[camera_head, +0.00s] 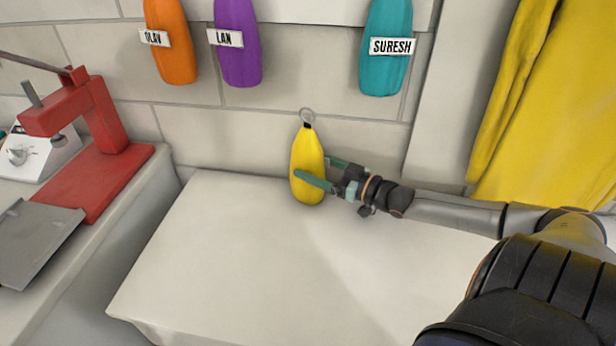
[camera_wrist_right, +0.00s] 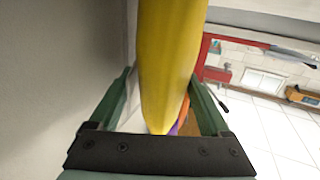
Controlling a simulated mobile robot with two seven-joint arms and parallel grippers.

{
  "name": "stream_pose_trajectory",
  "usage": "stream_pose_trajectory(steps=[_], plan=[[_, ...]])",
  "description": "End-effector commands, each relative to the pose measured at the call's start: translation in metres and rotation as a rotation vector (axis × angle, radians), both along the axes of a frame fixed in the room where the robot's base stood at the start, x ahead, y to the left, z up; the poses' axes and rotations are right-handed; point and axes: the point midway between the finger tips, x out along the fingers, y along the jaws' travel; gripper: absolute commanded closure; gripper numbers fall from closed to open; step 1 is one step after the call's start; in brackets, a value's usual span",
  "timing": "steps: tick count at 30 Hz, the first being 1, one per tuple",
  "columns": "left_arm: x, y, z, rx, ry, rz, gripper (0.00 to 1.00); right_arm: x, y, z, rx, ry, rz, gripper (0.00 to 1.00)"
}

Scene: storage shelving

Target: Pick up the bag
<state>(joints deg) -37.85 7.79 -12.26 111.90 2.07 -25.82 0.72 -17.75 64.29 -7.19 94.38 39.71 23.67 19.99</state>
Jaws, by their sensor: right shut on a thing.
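A yellow bag (camera_head: 308,160) with a metal ring at its top stands upright at the back of the white table, in front of the tiled wall. My right gripper (camera_head: 328,176) reaches in from the right and is shut on the bag, with a green finger on either side of it. In the right wrist view the yellow bag (camera_wrist_right: 168,60) fills the space between the green fingers (camera_wrist_right: 160,105). I cannot tell whether the bag's bottom touches the table. My left gripper is not in view.
Orange (camera_head: 171,62), purple (camera_head: 238,62) and teal (camera_head: 385,72) bags with name labels hang on the wall above. A red press (camera_head: 110,150) stands on a counter at the left. A yellow cloth (camera_head: 550,110) hangs at the right. The white table (camera_head: 230,260) is otherwise clear.

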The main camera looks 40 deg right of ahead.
Motion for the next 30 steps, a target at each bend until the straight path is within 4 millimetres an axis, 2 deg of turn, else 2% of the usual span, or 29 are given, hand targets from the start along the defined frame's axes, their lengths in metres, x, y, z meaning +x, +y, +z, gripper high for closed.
stream_pose_trajectory(steps=[1,6,19,25,30], plan=[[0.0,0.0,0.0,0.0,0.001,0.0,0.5,0.0,0.0,0.0,0.001,0.0,0.0,0.83],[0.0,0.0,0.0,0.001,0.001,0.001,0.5,0.0,0.0,0.0,0.001,0.001,0.0,1.0],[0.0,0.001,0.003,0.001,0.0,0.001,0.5,0.0,0.0,0.008,0.001,-0.004,0.001,1.0],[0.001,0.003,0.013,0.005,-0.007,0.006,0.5,0.0,0.0,0.036,0.0,-0.004,0.002,1.0],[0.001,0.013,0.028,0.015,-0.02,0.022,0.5,-0.016,0.013,0.06,0.005,-0.002,0.001,1.0]])
